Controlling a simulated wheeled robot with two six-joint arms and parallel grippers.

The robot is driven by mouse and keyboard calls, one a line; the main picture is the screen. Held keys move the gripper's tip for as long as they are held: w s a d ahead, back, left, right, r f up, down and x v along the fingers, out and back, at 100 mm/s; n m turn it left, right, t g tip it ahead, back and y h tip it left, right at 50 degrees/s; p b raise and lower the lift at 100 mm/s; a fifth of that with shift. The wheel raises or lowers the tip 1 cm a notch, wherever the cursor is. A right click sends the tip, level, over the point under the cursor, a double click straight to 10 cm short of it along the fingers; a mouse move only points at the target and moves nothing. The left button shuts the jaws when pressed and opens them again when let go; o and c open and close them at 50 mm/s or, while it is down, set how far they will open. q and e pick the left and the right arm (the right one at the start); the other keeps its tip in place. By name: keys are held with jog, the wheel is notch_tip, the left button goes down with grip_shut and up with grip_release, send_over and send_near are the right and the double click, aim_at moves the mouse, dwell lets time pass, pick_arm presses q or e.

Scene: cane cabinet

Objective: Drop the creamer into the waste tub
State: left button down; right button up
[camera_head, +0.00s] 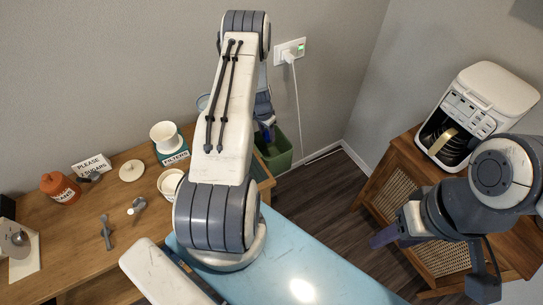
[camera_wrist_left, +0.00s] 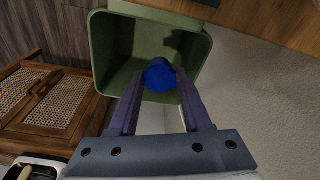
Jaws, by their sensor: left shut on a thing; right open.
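The waste tub is a green square bin (camera_head: 284,158) on the floor, just past the right end of the wooden counter. It also shows in the left wrist view (camera_wrist_left: 103,45), its open mouth facing the camera. My left gripper (camera_wrist_left: 160,76) is shut on a round blue thing, which I take as the creamer (camera_wrist_left: 159,77). The creamer appears over the tub's opening, near its rim closest to the camera; its exact height is unclear. In the head view my left arm largely hides this gripper. My right gripper (camera_head: 384,237) is open and empty, in front of the cane cabinet.
The wooden counter (camera_head: 75,235) holds an orange jar (camera_head: 60,187), a sign, spoons, a white dripper (camera_head: 166,137) and a white cup (camera_head: 170,182). A coffee maker (camera_head: 478,115) stands on the cane cabinet (camera_head: 385,170). A charger cord hangs from the wall outlet behind the tub.

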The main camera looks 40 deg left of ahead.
pick_arm(q)
jog(key=shift+c, duration=1.4)
grip_release()
notch_tip(320, 180, up, 10)
jog(key=s+b, duration=0.1)
jog(key=b, duration=0.2)
jog(key=shift+s+r, duration=0.15)
jog(key=shift+s, duration=0.15)
